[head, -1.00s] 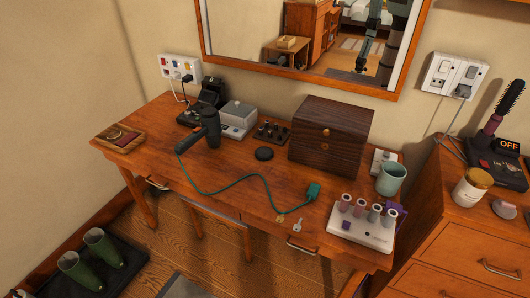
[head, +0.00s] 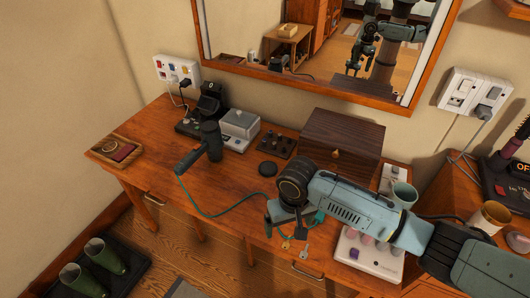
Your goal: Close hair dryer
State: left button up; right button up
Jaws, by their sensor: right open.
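The dark grey hair dryer (head: 209,139) lies at the left middle of the wooden desk, its two parts set at an angle to each other. A teal cord (head: 200,212) runs from it to the right, and its far end with the plug is mostly hidden behind my right arm. My right gripper (head: 284,224) is open above the desk's front middle, well to the right of the hair dryer and not touching it. My left gripper is not in view.
A dark wooden box (head: 345,136), a grey scale-like device (head: 240,125) and a black stand (head: 205,105) line the back. Keys (head: 304,252) lie at the front edge. A white roller tray (head: 372,258) is partly under my arm. A wall mirror (head: 300,60) hangs behind.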

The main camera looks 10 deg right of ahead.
aim_at(212, 142)
jog(key=i, duration=1.1)
